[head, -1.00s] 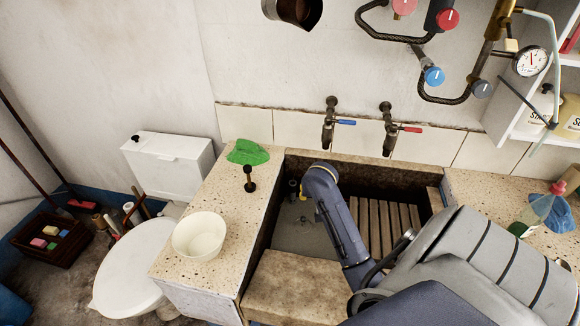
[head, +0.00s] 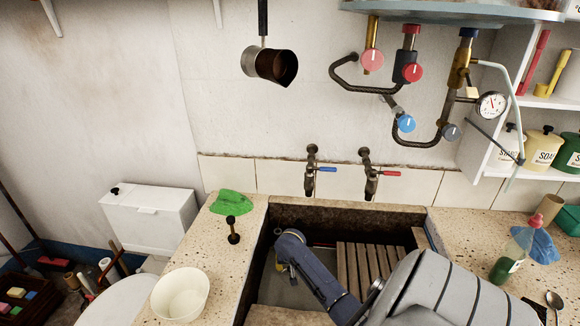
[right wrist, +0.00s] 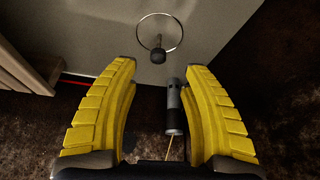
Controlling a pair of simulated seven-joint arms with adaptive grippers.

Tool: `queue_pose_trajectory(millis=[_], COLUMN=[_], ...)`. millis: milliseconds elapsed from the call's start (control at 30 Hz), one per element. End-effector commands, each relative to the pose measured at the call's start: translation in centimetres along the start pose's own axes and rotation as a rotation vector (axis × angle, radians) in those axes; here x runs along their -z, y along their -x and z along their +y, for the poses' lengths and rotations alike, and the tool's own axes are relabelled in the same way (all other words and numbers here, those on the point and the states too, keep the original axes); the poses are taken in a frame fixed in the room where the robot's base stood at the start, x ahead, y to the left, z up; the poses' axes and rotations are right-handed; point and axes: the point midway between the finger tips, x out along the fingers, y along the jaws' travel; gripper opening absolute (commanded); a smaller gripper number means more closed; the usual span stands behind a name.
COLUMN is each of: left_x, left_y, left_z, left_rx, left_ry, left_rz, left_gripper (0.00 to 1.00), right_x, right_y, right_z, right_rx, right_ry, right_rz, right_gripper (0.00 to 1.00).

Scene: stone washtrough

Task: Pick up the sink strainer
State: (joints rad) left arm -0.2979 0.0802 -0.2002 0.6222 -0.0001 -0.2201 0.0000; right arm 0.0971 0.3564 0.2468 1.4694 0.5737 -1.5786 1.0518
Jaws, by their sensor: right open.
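In the right wrist view, a thin metal ring with a dark knob (right wrist: 158,56) lies on the grey trough floor, just beyond my fingertips; it looks like the sink strainer. My right gripper (right wrist: 160,68) is open, its yellow fingers wide apart. A grey cylinder with a dark end (right wrist: 175,108) shows between the fingers, nearer the right one; I see no grip on it. In the head view my right arm reaches down into the stone trough (head: 345,216) and hides the strainer. My left gripper is not in view.
A slatted wooden rack (head: 365,262) fills the trough's right part. A black stopper-like item (head: 233,230), a green cloth (head: 232,203) and a white bowl (head: 181,293) sit on the left counter. Two taps hang above the trough. A bottle (head: 508,262) stands right.

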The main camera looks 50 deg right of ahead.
Motion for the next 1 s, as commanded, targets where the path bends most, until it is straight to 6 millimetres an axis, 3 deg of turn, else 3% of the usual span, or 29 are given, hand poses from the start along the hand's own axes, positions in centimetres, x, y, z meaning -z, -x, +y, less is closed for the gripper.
queue_pose_trajectory(millis=[367,700,1000], left_x=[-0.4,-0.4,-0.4], left_y=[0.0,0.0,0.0], left_z=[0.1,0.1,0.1], left_rx=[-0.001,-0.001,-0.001], left_ry=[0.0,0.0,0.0], left_rz=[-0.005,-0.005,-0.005], left_gripper=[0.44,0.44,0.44], right_x=[0.0,-0.2,-0.2], right_y=[-1.8,-5.4,-6.3], right_z=[0.2,0.3,0.3], right_rx=[-0.003,-0.002,-0.001], right_ry=[0.001,0.0,0.001], right_rz=[0.0,0.0,0.001], right_gripper=[0.47,0.47,0.47])
